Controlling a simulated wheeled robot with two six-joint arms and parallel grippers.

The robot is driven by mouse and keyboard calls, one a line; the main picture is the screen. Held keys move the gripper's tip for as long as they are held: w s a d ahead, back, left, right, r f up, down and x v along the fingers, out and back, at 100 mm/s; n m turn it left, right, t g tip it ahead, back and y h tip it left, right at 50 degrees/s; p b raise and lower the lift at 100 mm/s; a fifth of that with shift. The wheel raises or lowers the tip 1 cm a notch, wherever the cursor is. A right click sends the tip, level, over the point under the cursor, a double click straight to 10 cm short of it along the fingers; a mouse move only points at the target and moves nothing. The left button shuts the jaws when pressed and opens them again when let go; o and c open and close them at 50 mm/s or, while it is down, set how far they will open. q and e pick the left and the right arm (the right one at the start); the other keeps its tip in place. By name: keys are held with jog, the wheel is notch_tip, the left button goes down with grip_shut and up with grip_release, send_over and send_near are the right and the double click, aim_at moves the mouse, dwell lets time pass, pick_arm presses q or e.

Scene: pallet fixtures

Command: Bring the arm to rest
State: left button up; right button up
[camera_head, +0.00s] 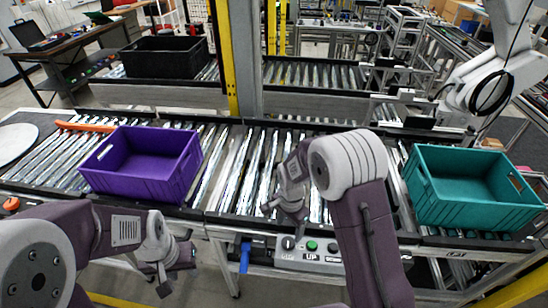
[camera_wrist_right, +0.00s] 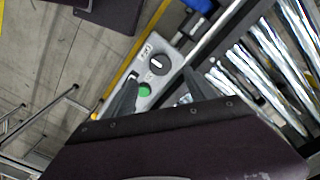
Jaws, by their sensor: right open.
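My right arm reaches in from the lower right of the head view. Its gripper (camera_head: 283,213) hangs over the front edge of the roller conveyor (camera_head: 236,170), just above the control panel. In the right wrist view the right gripper (camera_wrist_right: 160,80) has its two dark fingers apart with nothing between them. The panel's black knob and green button show beyond them. My left gripper (camera_head: 170,276) is low at the left, in front of the conveyor and below the purple crate. It is small and seen from the side, so its jaw opening is unclear.
A purple crate (camera_head: 150,188) and a teal crate (camera_head: 470,215) stand on the conveyor, both empty. The control panel (camera_head: 309,255) is on the front rail. A black crate (camera_head: 165,56) stands on the rear conveyor. A yellow post (camera_head: 228,60) rises between the conveyors. The rollers between the crates are bare.

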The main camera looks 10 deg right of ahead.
jog(key=shift+f, duration=0.1)
jog(key=s+d+r+t+b, duration=0.2)
jog(key=d+r+b, duration=0.1)
jog(key=d+b, duration=0.1)
jog(key=s+d+f+n+b, duration=0.1)
jog(key=s+d+n, duration=0.1)
jog(key=s+n, duration=0.8)
jog(key=shift+s+n+g, duration=0.4)
jog(key=shift+s, duration=0.05)
jog(key=shift+s+r, duration=0.1)
jog(key=shift+s, duration=0.1)
jog(key=shift+w, duration=0.15)
